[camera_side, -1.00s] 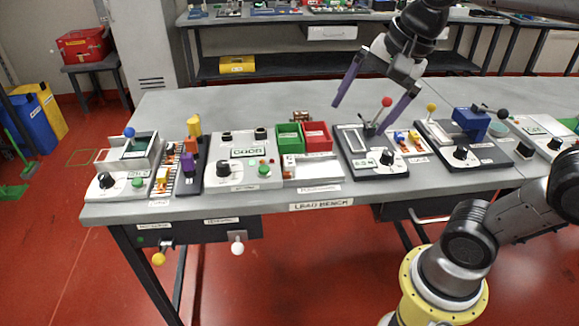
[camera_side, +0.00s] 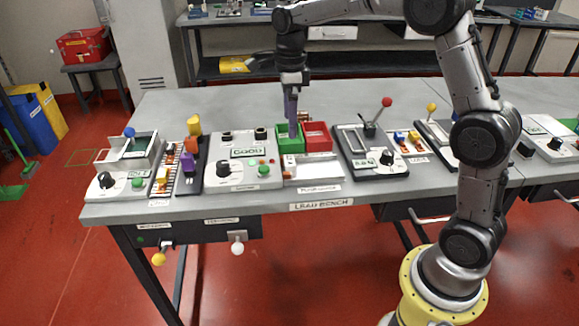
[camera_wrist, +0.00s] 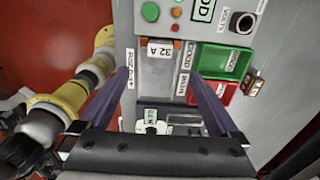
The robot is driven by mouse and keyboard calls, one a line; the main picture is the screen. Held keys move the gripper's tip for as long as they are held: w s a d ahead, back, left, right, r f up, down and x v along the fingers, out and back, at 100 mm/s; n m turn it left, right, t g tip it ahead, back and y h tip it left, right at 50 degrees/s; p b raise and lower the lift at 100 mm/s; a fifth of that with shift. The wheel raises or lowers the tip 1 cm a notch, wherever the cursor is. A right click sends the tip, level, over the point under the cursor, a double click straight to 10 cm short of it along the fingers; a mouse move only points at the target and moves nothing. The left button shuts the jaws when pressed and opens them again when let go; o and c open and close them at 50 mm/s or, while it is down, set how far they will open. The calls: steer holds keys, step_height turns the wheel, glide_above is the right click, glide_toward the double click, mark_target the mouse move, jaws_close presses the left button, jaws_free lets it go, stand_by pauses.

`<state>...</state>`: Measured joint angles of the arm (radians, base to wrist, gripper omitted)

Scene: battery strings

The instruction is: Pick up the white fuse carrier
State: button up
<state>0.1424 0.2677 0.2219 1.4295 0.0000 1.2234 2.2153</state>
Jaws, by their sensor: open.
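A small white block marked "32 A" (camera_wrist: 160,48), which looks like the white fuse carrier, sits at the upper end of a grey holder in the wrist view. In the side view a small white and orange piece (camera_side: 287,174) at the left of the tray in front of the bins seems to be the same thing. My gripper (camera_wrist: 159,76) is open and empty, its purple fingers spread to either side of the holder, with the block just beyond the tips. In the side view my gripper (camera_side: 293,132) hangs in front of the green bin, fingers overlapping.
A green bin (camera_wrist: 238,62) and a red bin (camera_wrist: 227,92) stand close by the right finger. The meter panel (camera_side: 244,172) with knob and buttons is left of the tray. A battery rack (camera_side: 188,180) stands farther left; another device (camera_side: 365,160) stands right.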

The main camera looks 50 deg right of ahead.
glide_above(292, 159)
steer(key=f, duration=0.6)
steer(key=shift+a, duration=0.25)
steer(key=shift+s+d+f, duration=0.1)
steer(key=shift+f, duration=1.25)
steer(key=shift+d+f, duration=0.1)
steer(key=shift+f, duration=1.25)
jaws_close()
steer(key=shift+r, duration=0.15)
